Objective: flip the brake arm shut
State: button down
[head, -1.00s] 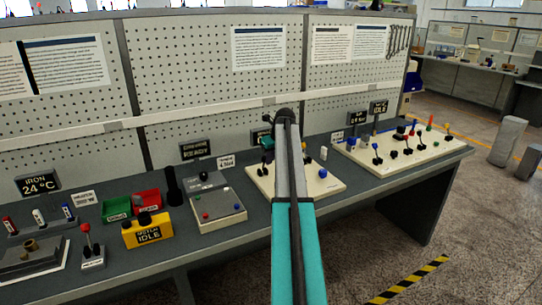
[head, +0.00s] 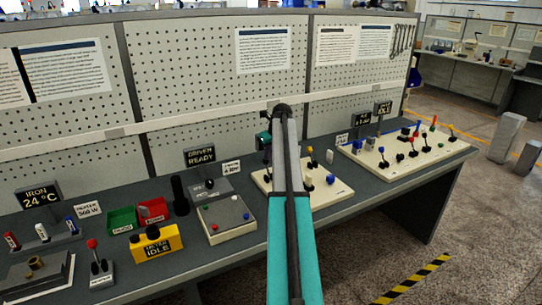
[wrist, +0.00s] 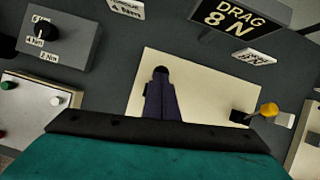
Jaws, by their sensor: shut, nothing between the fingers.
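My gripper (wrist: 160,75) is shut and empty in the wrist view, its dark fingers over a cream board (wrist: 205,75). A lever with a yellow knob (wrist: 268,110) and a dark base (wrist: 240,117) stands at the board's right edge, apart from the fingertips. I cannot tell for sure whether this lever is the brake arm. The yellow knob also shows in the head view (head: 309,150), just right of my arm. My arm hides the middle of the board there, and the wrist housing hides its near part in the wrist view.
A "DRAG 8 N" display (wrist: 235,18) stands behind the board. A grey box with a black dial (wrist: 45,32) is at the left. In the head view, a yellow "IDLE" box (head: 152,243) stands left, and a cream panel with several levers (head: 400,150) right.

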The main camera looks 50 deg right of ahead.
jog(key=shift+w+d+f, duration=0.2)
jog(key=shift+w+d, duration=0.1)
jog(key=shift+w, duration=0.15)
dwell(0.5)
notch_tip(320, 180, up, 12)
jog(key=shift+s+d+b, duration=0.3)
jog(key=shift+d, duration=0.15)
dwell(0.7)
jog(key=shift+r, duration=0.1)
